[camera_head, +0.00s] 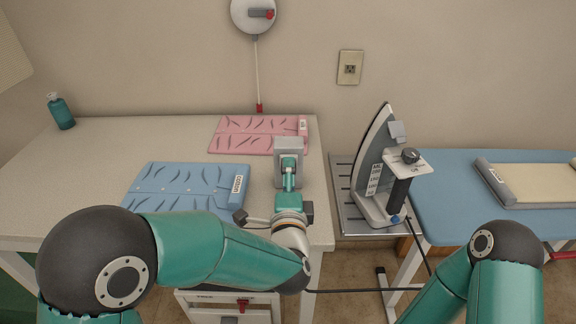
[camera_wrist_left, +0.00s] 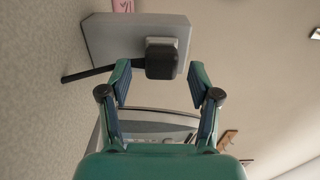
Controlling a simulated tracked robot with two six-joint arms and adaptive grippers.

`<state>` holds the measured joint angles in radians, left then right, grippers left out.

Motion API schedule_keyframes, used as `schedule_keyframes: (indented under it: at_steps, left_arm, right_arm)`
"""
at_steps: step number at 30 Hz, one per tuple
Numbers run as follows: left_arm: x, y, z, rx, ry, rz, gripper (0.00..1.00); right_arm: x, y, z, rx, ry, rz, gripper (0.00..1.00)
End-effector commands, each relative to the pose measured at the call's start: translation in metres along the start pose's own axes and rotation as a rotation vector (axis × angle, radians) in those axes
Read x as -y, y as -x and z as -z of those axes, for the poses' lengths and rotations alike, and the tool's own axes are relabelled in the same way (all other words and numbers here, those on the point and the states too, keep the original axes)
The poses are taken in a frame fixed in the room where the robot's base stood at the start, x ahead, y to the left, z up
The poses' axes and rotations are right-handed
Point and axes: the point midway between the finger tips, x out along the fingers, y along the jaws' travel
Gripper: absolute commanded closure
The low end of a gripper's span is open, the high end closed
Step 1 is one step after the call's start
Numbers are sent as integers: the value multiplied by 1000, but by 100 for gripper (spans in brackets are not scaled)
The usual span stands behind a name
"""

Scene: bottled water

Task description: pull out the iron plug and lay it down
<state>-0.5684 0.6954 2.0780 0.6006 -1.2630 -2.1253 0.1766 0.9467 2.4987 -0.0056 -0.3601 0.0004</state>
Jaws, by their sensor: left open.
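A grey socket box (camera_head: 280,147) stands near the right edge of the white table. In the left wrist view its face (camera_wrist_left: 105,38) carries a dark plug (camera_wrist_left: 162,64), with a black cord leaving to the left. My left gripper (camera_head: 289,166) is at the box in the head view. In the left wrist view the open fingers (camera_wrist_left: 158,76) are on either side of the plug's near end, with visible gaps; I cannot tell the exact depth. The iron (camera_head: 372,170) stands upright on a metal rest, right of the table. My right gripper is out of view.
A pink folded cloth (camera_head: 240,135) and a blue folded cloth (camera_head: 180,182) lie on the table (camera_head: 100,150). A teal bottle (camera_head: 62,112) stands at the back left. A blue ironing board (camera_head: 450,215) is at right. A black cord (camera_head: 365,290) hangs low between them.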

Motion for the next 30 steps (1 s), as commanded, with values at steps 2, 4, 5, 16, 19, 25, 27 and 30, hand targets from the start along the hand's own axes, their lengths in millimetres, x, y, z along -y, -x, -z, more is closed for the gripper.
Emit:
schedule_keyframes:
  at_steps: [2, 4, 5, 16, 19, 25, 27, 30]
  left_arm:
    - [0, -8, -1, 3, 0, 0, 38]
    - [0, -13, -1, 2, 0, -1, 38]
    - [0, -14, -1, 2, 0, -1, 38]
    - [0, -19, -1, 1, -1, 0, 38]
    - [0, -19, -1, 1, -1, 0, 38]
    - [0, -19, -1, 1, 0, 0, 38]
    - [1, -19, -1, 1, 0, 0, 38]
    - [2, -19, 0, 1, 0, 0, 38]
  right_arm:
    - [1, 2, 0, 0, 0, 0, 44]
    - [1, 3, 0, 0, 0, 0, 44]
    - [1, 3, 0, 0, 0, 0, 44]
    - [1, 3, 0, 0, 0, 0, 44]
    - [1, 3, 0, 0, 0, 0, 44]
    - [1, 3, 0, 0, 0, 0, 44]
    - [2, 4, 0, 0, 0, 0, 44]
    - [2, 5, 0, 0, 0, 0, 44]
